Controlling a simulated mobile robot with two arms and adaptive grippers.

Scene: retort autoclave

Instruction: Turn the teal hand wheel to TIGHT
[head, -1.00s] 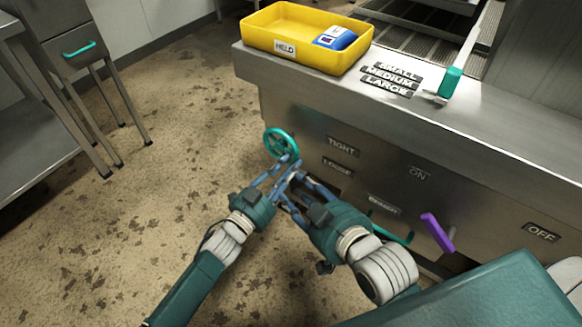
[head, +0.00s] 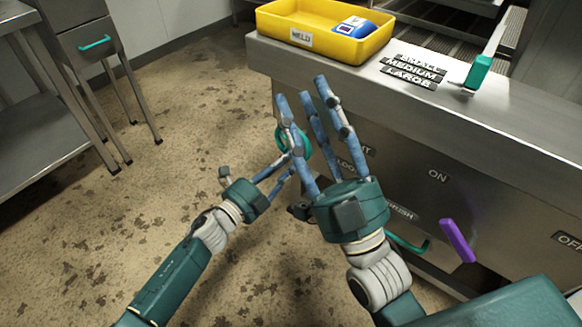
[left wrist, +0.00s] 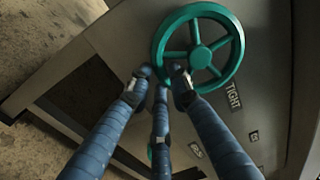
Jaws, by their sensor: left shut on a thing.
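The teal hand wheel (head: 307,146) is on the front panel of the steel counter, mostly hidden behind gripper fingers in the head view. The left wrist view shows its spoked rim and hub (left wrist: 201,57) clearly. My left gripper (head: 291,160) is shut on the wheel's lower rim; its fingertips (left wrist: 161,78) meet the rim in the left wrist view. My right gripper (head: 308,92) has its fingers spread and pointing up, empty, in front of the wheel. The TIGHT label (left wrist: 233,95) is beside the wheel, and is mostly covered in the head view.
A yellow tray (head: 302,39) holding a blue-and-white item stands on the counter (head: 480,125). A purple lever (head: 457,240) and a teal handle (head: 408,243) stick out of the panel to the right. Open floor lies left, before a steel table (head: 50,140).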

